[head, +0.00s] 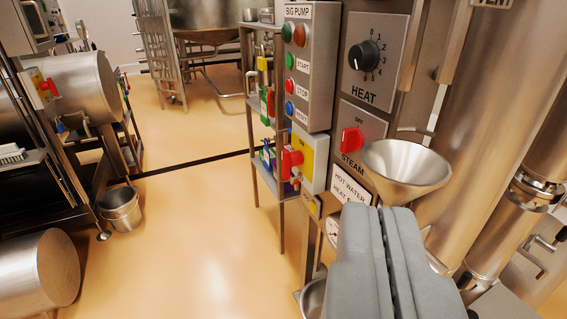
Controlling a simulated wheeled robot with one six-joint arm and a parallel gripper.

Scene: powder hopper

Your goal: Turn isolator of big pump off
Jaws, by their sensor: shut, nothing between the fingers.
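The BIG PUMP control box (309,65) is a grey panel at top centre with green, red and blue buttons. Below it is a yellow and white isolator box (310,158) with a red rotary handle (290,162) on its left-facing side. The angle is too oblique to tell the handle's exact position. My gripper (391,212) is at the lower right, its two grey fingers pressed together and empty. The fingertips are below and to the right of the isolator in the picture, apart from it.
A HEAT dial (363,56) and a red STEAM switch (352,140) are on the panel beside the isolator. A steel funnel (405,165) is right behind my fingertips. A shelf rack (265,175) stands left of the isolator. The floor (200,220) at centre left is open, with a bucket (121,208) farther left.

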